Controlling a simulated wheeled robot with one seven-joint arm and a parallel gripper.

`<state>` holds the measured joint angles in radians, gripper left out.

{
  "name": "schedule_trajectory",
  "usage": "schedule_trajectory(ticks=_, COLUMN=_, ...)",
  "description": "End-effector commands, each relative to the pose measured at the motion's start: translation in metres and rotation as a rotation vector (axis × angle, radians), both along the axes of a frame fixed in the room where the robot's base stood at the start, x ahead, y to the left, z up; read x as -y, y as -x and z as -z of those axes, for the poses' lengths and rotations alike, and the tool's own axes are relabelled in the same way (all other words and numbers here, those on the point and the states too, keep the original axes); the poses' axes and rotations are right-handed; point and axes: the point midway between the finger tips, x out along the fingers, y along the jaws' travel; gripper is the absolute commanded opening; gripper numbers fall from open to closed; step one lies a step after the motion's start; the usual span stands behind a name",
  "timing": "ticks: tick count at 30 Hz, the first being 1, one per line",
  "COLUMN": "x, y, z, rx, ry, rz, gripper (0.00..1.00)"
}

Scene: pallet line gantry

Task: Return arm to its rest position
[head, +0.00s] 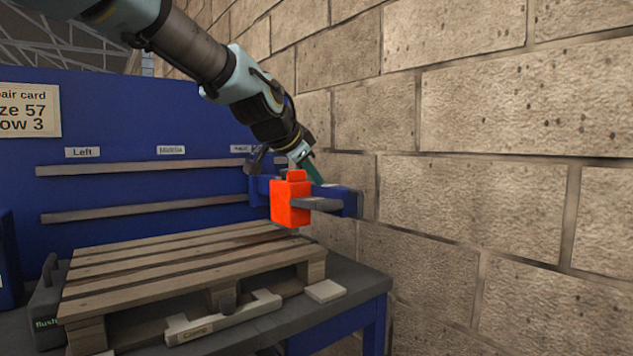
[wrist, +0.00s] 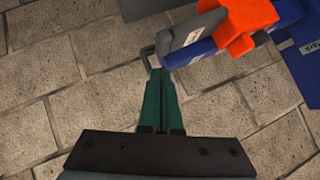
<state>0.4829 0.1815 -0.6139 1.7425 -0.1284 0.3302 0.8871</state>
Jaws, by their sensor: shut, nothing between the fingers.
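My arm reaches in from the top left of the head view. My gripper (head: 312,172) is at its end, beside an orange block (head: 290,200) on a blue bracket (head: 343,203). In the wrist view my gripper's two green fingers (wrist: 158,82) are together, with nothing between them. The orange block (wrist: 243,20) shows at the upper right there. The fingertips lie close to a grey looped part (wrist: 148,58) near the bracket; I cannot tell whether they touch it.
A wooden pallet (head: 190,265) lies on a dark bench against a blue panel (head: 120,120) with Left and Middle labels. A piece marked Clamp (head: 222,318) and a pale block (head: 325,291) lie in front. A brick wall (head: 480,180) stands close on the right.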

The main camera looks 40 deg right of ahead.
Motion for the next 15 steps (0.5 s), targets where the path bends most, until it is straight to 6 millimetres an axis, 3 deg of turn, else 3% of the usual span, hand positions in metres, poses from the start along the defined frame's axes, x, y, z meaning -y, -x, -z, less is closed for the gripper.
schedule_trajectory(ticks=15, x=-0.0029, y=-0.0031, z=0.0014, rx=-0.004, ry=-0.004, rz=-0.01, gripper=0.0)
